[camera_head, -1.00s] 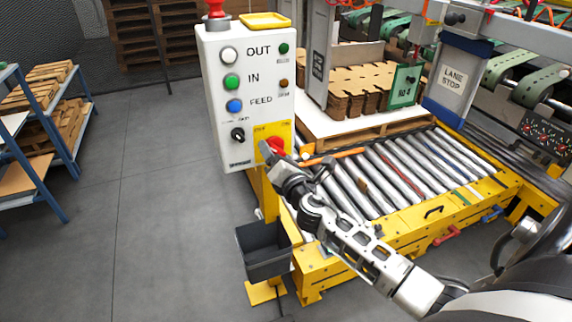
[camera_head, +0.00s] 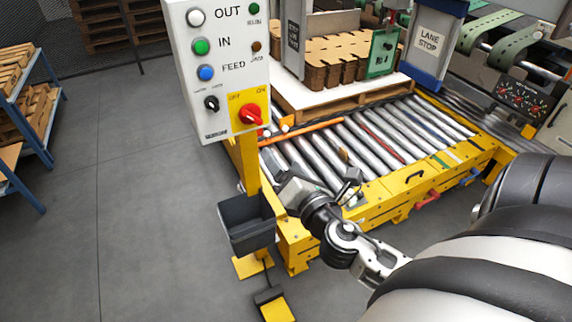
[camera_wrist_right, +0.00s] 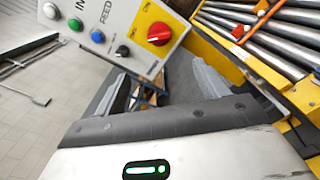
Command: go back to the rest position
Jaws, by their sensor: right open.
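My right gripper (camera_head: 297,190) is in front of the roller conveyor, below and to the right of the control panel (camera_head: 190,75). In the right wrist view its two fingers (camera_wrist_right: 158,88) stand wide apart with nothing between them. The red rotary switch (camera_head: 249,115) on its yellow plate shows clear of the gripper, and also in the wrist view (camera_wrist_right: 159,34). My left gripper is not in view.
A dark grey bin (camera_head: 246,222) hangs on the yellow post close to my right gripper. The yellow conveyor frame (camera_head: 390,192) and its rollers (camera_head: 375,145) lie beyond. A stack of cardboard blanks (camera_head: 335,58) sits behind. Grey floor (camera_head: 140,190) is open at left.

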